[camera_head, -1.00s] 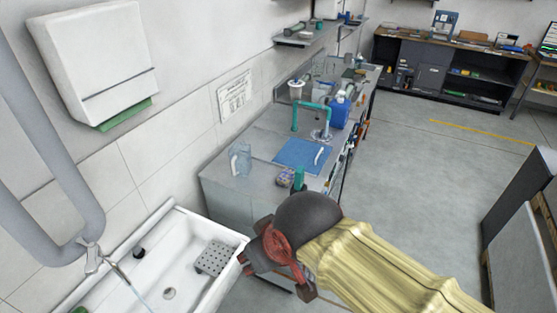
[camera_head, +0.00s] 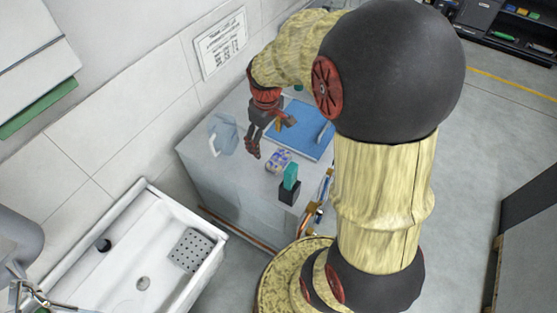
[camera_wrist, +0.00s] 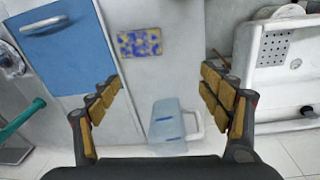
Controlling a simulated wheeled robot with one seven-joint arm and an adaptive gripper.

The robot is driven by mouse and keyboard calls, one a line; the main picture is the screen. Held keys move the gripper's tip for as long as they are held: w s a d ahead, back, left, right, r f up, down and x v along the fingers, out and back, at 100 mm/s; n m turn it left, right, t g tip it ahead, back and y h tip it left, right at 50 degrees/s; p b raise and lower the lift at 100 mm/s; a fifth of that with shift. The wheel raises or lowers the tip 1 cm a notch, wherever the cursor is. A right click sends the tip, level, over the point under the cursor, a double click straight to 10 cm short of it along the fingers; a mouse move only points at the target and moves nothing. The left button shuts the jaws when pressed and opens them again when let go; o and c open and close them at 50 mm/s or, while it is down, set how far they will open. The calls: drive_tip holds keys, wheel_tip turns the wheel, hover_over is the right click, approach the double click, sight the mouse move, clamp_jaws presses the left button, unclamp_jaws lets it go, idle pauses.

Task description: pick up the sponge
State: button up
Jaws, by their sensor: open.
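The sponge (camera_head: 279,161) is a small flat block with a blue and yellow pattern. In the wrist view the sponge (camera_wrist: 139,43) shows whole, beyond the fingertips and a little left of the middle. My gripper (camera_head: 272,137) is above the counter, behind and slightly left of the sponge in the head view. In the wrist view my gripper (camera_wrist: 162,78) has its two fingers wide apart with nothing between them, not touching the sponge.
A clear bluish jug (camera_head: 222,134) stands left of the sponge; it also shows low between the fingers in the wrist view (camera_wrist: 166,128). A teal item in a black holder (camera_head: 290,190) stands close right of the sponge. A white sink (camera_head: 115,270) is at lower left.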

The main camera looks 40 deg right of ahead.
sight(279, 158)
drive_tip(key=o, duration=0.4)
drive_tip(key=shift+n+g, duration=0.3)
drive_tip(key=shift+g, duration=0.3)
drive_tip(key=d+f, duration=0.1)
drive_tip(key=f, duration=0.1)
drive_tip(key=d+f, duration=0.2)
drive_tip(key=f, duration=0.1)
drive_tip(key=d+f, duration=0.2)
drive_tip(key=f, duration=0.1)
drive_tip(key=shift+w+d+f, duration=0.1)
wheel_tip(279, 158, down, 3)
drive_tip(key=shift+r+b, duration=0.2)
drive_tip(key=shift+b, duration=0.1)
drive_tip(key=f+b, duration=0.1)
drive_tip(key=f, duration=0.4)
drive_tip(key=shift+w+d+f+b, duration=0.1)
drive_tip(key=shift+w+f+b, duration=0.1)
drive_tip(key=shift+f+b, duration=0.15)
drive_tip(key=shift+r, duration=0.1)
drive_tip(key=shift+c, duration=0.7)
drive_tip(key=c, duration=0.9)
